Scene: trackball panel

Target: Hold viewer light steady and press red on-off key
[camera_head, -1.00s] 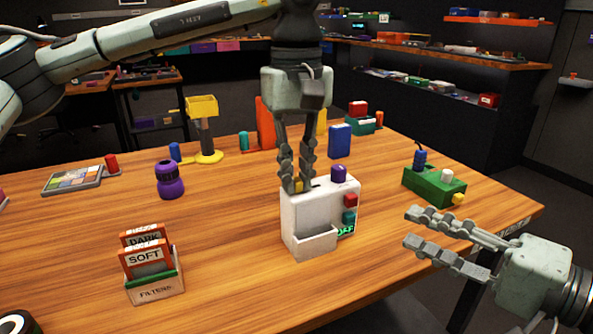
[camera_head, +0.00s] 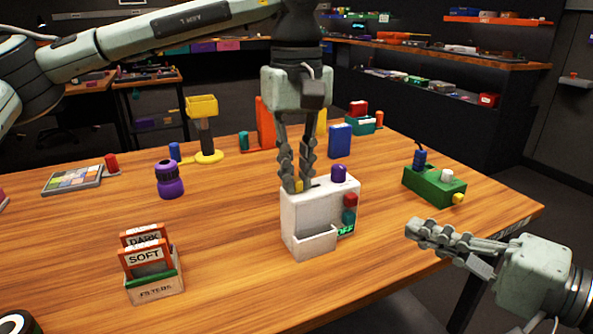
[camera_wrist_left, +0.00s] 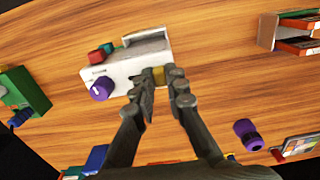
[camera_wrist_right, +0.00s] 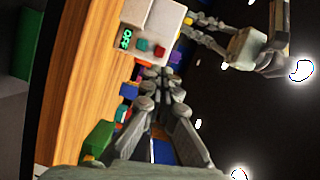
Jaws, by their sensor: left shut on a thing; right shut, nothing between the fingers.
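The viewer light (camera_head: 305,215) is a white box upright on the table, with a tray on its front and a purple knob (camera_head: 338,173) on top. My left gripper (camera_head: 297,187) points down and is shut on a small yellow part (camera_wrist_left: 158,77) on the viewer's top. My right gripper (camera_head: 411,231) is shut and empty, apart from the viewer on its right.
A green box (camera_head: 434,187) with knobs stands to the right, beyond my right gripper. A filters holder (camera_head: 155,290) stands front left, a purple bottle (camera_head: 170,180) behind it. A blue block (camera_head: 340,141) is behind the viewer. The wood between viewer and right gripper is clear.

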